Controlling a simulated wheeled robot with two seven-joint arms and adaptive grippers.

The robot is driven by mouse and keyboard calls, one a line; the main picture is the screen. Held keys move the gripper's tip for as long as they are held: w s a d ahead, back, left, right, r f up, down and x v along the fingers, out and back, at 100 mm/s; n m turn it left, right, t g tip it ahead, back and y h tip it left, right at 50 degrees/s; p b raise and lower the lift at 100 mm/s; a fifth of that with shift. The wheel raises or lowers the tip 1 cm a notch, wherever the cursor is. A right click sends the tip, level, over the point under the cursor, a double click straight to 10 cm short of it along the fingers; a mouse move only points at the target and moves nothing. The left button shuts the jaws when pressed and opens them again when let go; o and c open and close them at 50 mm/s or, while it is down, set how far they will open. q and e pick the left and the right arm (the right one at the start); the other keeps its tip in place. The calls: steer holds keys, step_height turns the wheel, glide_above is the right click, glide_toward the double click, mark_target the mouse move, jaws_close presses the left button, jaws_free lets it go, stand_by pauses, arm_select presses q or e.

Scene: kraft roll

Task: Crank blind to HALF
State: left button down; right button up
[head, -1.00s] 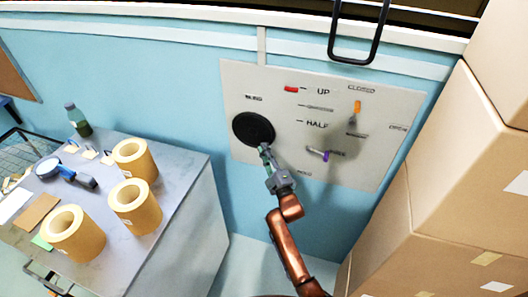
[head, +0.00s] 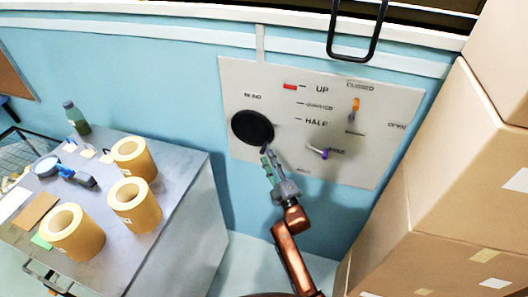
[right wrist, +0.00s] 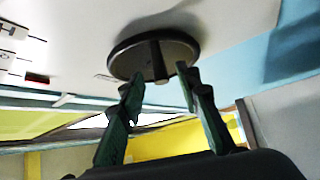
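The blind crank (head: 252,127) is a black disc on the left of the pale wall panel, under the blind label. Its short black handle (right wrist: 158,62) sticks out from the disc's lower edge in the right wrist view. My right gripper (head: 267,158) is just below the disc's lower right edge. In the right wrist view its two green fingers (right wrist: 160,80) are apart, with the handle showing in the gap near the tips; contact cannot be told. The red marker (head: 290,86) sits level with UP, above QUARTER and HALF. My left gripper is not in view.
An orange lever (head: 355,104) and a purple-tipped lever (head: 323,154) are on the same panel (head: 235,85). Stacked cardboard boxes (head: 460,150) crowd the right. A grey bench (head: 180,180) with several paper rolls (head: 135,205) stands left.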

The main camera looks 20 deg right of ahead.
steer(key=a+v, duration=0.1)
steer(key=v, duration=0.5)
steer(key=shift+s+d, duration=0.4)
steer(key=shift+d, duration=0.15)
steer(key=shift+f, duration=0.1)
